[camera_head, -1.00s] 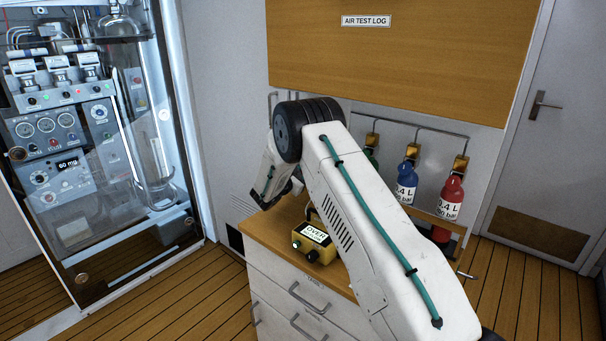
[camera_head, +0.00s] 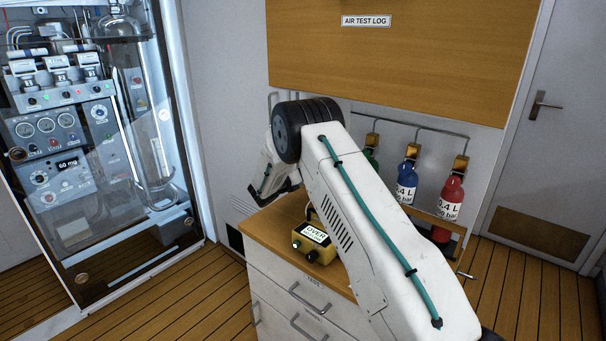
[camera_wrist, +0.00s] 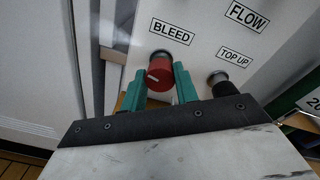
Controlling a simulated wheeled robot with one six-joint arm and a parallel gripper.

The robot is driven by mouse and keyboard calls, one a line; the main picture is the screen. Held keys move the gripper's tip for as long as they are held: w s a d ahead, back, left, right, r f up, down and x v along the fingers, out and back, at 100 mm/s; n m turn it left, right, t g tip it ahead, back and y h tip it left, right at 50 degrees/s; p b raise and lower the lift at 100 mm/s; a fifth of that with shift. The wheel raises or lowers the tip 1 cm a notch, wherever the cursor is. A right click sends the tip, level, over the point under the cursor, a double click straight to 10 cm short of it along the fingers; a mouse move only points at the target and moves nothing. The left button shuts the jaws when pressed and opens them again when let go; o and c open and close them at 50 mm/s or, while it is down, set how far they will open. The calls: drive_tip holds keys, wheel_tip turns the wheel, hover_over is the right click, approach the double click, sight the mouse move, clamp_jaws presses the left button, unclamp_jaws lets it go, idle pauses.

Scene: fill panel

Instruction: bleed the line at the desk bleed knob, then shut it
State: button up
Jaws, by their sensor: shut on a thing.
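In the head view, my arm hides the knob, and my gripper (camera_head: 275,194) shows only partly, at the left end of the desk.
A black "TOP UP" knob (camera_wrist: 219,82) is close to the right finger. Blue (camera_head: 406,184) and red (camera_head: 451,200) bottles stand behind my arm. A glass-fronted cabinet (camera_head: 100,150) is at the left.

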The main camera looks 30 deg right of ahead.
drive_tip(key=n, duration=0.5)
drive_tip(key=shift+f+g, duration=0.1)
drive_tip(key=shift+g, duration=0.2)
drive_tip(key=n, duration=0.5)
drive_tip(key=shift+n+g+h, duration=0.3)
drive_tip(key=o, duration=1)
drive_tip(key=shift+v, duration=4)
